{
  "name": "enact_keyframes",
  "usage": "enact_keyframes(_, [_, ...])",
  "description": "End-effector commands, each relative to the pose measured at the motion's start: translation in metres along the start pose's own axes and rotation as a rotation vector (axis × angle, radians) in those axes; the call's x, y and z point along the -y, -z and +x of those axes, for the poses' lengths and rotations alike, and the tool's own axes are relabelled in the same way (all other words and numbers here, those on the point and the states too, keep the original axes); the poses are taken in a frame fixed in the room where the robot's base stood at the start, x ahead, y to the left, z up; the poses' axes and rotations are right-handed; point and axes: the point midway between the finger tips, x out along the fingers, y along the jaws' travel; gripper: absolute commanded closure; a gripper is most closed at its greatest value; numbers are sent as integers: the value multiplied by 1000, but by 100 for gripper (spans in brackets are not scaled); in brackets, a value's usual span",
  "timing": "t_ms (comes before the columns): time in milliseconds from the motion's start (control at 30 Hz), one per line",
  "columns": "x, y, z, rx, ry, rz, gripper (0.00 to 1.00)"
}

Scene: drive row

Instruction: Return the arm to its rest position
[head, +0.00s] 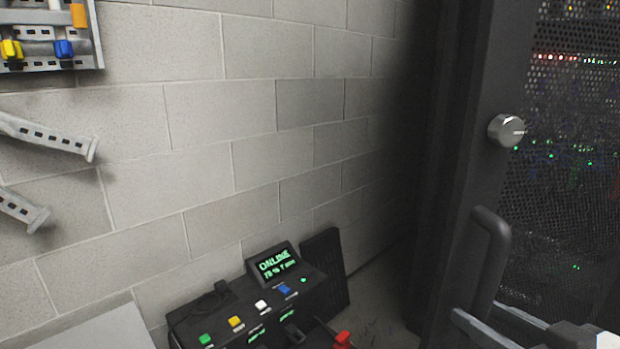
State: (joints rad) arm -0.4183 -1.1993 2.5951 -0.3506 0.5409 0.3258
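My gripper (480,314) shows at the bottom right corner, partly cut off by the picture's edge. I cannot tell whether a finger touches the handle or door. Most of my arm is out of view.
The rack door (565,200) has perforated mesh and a silver knob (506,130). A black console (250,306) with coloured buttons, a red-tipped lever (342,338) and an "ONLINE" screen (274,263) stands low by the block wall (200,130). Grey brackets (50,138) project at left.

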Motion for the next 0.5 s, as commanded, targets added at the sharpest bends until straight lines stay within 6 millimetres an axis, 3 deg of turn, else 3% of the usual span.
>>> enact_keyframes(267, [-9,-21,21,150,-61,13,62])
enact_keyframes(500, [-23,-57,44,384,-131,51,62])
